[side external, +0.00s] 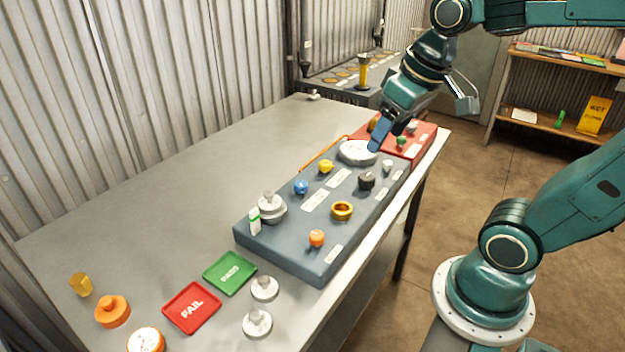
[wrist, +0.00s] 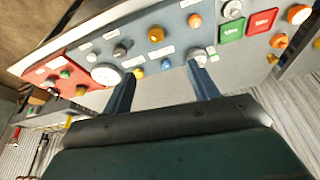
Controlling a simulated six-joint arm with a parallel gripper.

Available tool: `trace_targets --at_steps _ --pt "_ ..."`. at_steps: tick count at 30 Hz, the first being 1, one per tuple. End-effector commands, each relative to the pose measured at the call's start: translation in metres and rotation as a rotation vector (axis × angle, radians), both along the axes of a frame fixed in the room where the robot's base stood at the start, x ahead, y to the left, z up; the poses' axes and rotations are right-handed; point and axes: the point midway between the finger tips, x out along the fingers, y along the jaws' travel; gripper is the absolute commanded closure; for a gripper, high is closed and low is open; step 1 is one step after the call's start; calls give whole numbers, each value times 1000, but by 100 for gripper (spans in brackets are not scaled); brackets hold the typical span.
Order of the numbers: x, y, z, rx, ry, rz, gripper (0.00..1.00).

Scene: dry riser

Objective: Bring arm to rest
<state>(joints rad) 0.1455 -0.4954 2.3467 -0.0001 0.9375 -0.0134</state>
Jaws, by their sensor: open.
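My gripper (side external: 379,138) hangs at the far end of the grey-blue panel (side external: 290,250), its blue fingers pointing down near the white round gauge (side external: 358,151). In the wrist view my gripper (wrist: 161,76) shows two separated fingers with nothing between them. The gauge (wrist: 105,74) lies left of the left finger there. I cannot tell whether a finger touches anything. The panel carries a blue knob (side external: 301,187), a yellow knob (side external: 326,166), an orange knob (side external: 316,238), a brass ring (side external: 342,210) and a grey fitting (side external: 270,207).
A red panel (side external: 425,142) adjoins the far end. Green PASS (side external: 230,272) and red FAIL (side external: 191,307) trays lie at the near end with loose metal and orange parts. The left of the table (side external: 190,190) is clear. A shelf (side external: 560,62) stands behind right.

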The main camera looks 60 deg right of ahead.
Motion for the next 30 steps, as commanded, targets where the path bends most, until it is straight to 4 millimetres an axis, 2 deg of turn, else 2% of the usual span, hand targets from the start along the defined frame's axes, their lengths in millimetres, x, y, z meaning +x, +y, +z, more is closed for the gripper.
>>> trace_targets --at_steps 6,12,30 --pt "-30 22 -1 -6 -87 83 41" --pt "-45 32 -4 -4 -131 125 41" --pt "-48 33 -6 -4 -139 133 41"
